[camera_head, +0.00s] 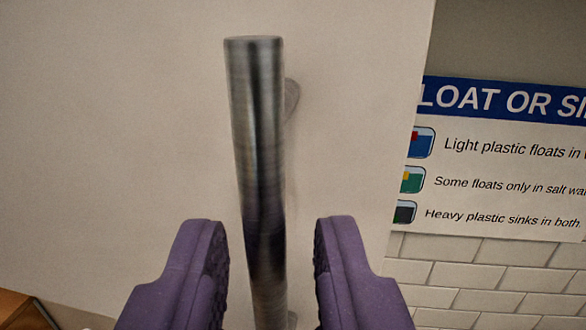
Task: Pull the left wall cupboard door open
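A pale cupboard door (120,130) fills the left and middle of the view. A brushed metal bar handle (257,130) stands upright on it, near the door's right edge. My gripper (272,240) is open, with one purple finger on each side of the handle's lower part. A gap shows between each finger and the bar, so it does not grip it. The handle's lower mount is mostly hidden. Whether the door is fully shut cannot be told from this close view.
To the right of the door edge, a poster (500,160) about floating and sinking hangs on the wall. White tiles (480,275) lie below it. A brown wooden edge (20,312) shows at the lower left.

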